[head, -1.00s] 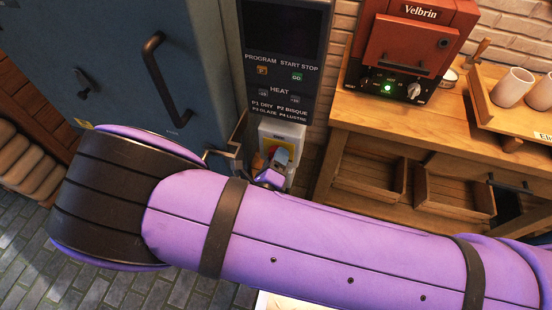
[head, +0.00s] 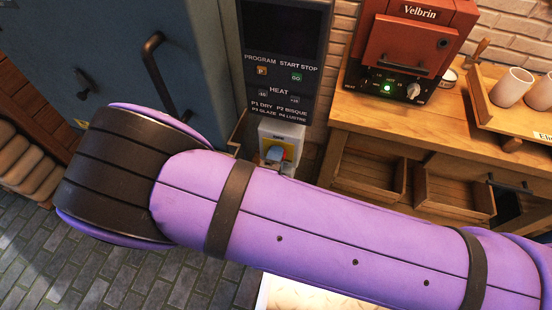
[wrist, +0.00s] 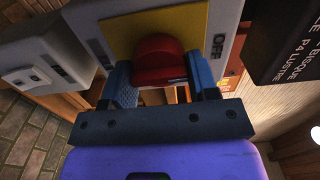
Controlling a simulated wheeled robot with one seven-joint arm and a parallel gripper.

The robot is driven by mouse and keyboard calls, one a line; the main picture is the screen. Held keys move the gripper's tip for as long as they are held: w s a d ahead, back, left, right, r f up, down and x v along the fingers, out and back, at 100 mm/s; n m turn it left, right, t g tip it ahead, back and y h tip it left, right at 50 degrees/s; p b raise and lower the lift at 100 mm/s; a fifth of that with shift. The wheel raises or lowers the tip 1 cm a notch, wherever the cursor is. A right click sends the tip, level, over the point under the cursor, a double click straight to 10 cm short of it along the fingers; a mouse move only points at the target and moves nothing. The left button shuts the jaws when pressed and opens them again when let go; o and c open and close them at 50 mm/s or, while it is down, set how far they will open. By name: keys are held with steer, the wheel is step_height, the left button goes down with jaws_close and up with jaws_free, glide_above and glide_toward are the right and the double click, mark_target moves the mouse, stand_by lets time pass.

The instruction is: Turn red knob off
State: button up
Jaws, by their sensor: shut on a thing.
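The red knob (wrist: 157,58) sits on a yellow plate (wrist: 196,22) on the front of a grey switch box (wrist: 92,40) in the wrist view. The word OFF is printed on the box to the right of the knob. My gripper (wrist: 160,74) has its blue fingers on either side of the knob and is shut on it. In the head view the switch box (head: 293,131) hangs low beneath the control panel. There my gripper (head: 274,154) shows only in small part, and the knob is hidden by it and my purple arm.
The dark control panel (head: 283,75) is directly above the box. A large blue-grey door (head: 110,60) with a dark handle (head: 160,75) stands at left. A wooden bench (head: 400,124) with a red kiln (head: 412,42) and cups stands at right.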

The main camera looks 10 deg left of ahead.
steer(key=shift+s, duration=0.1)
steer(key=o, duration=0.9)
steer(key=s, duration=0.7)
steer(key=s+a, duration=0.1)
steer(key=s, duration=0.2)
steer(key=shift+s, duration=0.35)
steer(key=shift+s, duration=0.1)
